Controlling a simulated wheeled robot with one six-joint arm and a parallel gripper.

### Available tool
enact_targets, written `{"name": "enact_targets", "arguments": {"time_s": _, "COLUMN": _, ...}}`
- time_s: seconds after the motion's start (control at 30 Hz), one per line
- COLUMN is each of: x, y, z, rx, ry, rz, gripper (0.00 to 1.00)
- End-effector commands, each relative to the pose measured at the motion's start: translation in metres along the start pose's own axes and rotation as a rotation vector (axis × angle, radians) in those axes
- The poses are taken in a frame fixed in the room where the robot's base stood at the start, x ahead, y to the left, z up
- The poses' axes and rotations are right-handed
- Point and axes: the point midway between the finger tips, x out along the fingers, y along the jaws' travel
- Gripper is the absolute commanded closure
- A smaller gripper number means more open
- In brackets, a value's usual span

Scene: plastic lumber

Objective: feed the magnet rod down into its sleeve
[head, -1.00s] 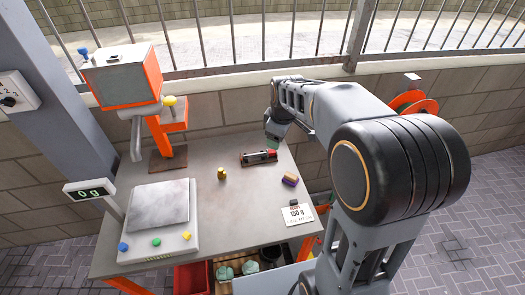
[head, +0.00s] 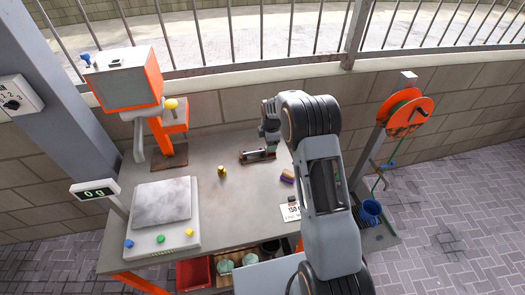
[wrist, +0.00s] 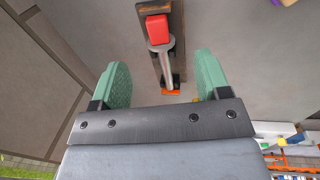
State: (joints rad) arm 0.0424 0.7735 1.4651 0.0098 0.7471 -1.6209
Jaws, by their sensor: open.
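The magnet rod lies on a dark narrow rest on the workbench (head: 232,198). In the wrist view its red block-shaped end (wrist: 157,29) is at the top, with a grey collar and a pale shaft (wrist: 166,66) running down to an orange end piece (wrist: 170,92). My gripper (wrist: 161,72) is open, its green fingers on either side of the shaft in the picture; contact does not show. In the head view the rod (head: 256,155) is partly hidden by my gripper (head: 271,147). I cannot tell which part is the sleeve.
An orange machine (head: 125,82) with a grey spout stands at the back left. A scale (head: 160,203) sits at the front left, its display reading 0 g. A brass weight (head: 222,171), a purple-and-yellow block (head: 287,176) and a 150 g card (head: 291,212) are nearby. The middle is clear.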

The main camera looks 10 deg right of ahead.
Motion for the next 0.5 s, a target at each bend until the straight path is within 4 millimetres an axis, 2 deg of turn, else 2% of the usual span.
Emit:
{"name": "enact_targets", "arguments": {"time_s": 0.27, "x": 0.016, "y": 0.0, "z": 0.001, "rx": 0.001, "ry": 0.0, "rz": -0.001, "gripper": 0.3}}
{"name": "enact_targets", "arguments": {"time_s": 0.5, "x": 0.045, "y": 0.001, "z": 0.004, "rx": 0.002, "ry": 0.0, "rz": -0.002, "gripper": 0.3}}
